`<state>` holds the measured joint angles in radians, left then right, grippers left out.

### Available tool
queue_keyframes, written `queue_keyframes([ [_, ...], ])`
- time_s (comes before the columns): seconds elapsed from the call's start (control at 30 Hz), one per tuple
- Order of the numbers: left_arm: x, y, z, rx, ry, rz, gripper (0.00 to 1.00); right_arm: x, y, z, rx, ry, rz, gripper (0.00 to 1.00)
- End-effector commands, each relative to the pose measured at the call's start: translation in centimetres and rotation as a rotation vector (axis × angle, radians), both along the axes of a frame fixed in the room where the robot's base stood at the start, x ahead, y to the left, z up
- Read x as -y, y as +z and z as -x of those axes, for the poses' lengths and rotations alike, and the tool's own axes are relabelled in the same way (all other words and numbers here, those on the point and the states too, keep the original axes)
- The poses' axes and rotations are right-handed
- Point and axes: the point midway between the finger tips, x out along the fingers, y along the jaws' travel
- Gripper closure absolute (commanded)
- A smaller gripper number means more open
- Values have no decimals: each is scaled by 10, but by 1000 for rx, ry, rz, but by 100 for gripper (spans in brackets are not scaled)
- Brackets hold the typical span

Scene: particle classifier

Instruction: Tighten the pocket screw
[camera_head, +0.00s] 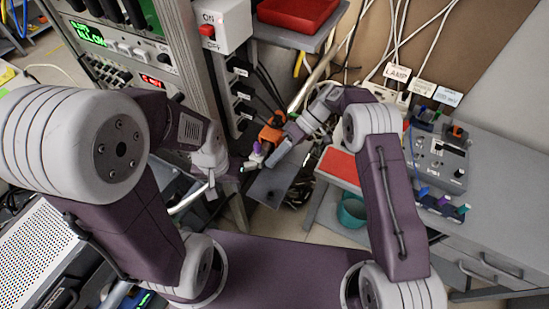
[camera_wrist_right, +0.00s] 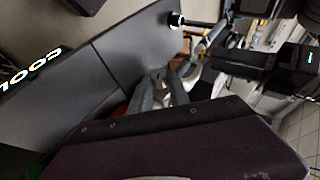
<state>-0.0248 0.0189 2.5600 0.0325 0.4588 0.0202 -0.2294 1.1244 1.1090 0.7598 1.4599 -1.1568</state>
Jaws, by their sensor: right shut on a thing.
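My right gripper (camera_head: 276,155) reaches down and left to the side of the instrument rack, beside an orange part (camera_head: 271,134) and a small purple and white part (camera_head: 257,152). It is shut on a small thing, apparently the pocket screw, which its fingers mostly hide. In the right wrist view its two grey fingers (camera_wrist_right: 163,92) converge close to a dark panel (camera_wrist_right: 130,60). My left gripper (camera_head: 213,185) hangs near the rack's lower side, left of the right one; its jaws are too small and blurred to read.
The instrument rack (camera_head: 228,90) with black knobs stands close by. A grey plate (camera_head: 274,184) lies below my right gripper. A red tray (camera_head: 297,12) is above. A teal cup (camera_head: 352,211), cables and a control box (camera_head: 438,160) are to the right.

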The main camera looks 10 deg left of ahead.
Motion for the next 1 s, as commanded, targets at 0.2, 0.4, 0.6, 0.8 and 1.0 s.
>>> queue_keyframes([
  [0.2,0,0,0,0,0,0,64,1,0,0,-1,1,2,100],
  [0.4,0,0,0,0,0,0,64,1,0,0,0,1,2,56],
  [0.6,0,0,0,0,0,0,64,1,-1,0,1,0,3,56],
  [0.8,0,0,0,0,0,0,64,1,-1,0,1,0,2,56],
  [1.0,0,0,0,0,0,0,64,0,-1,0,1,0,2,56],
])
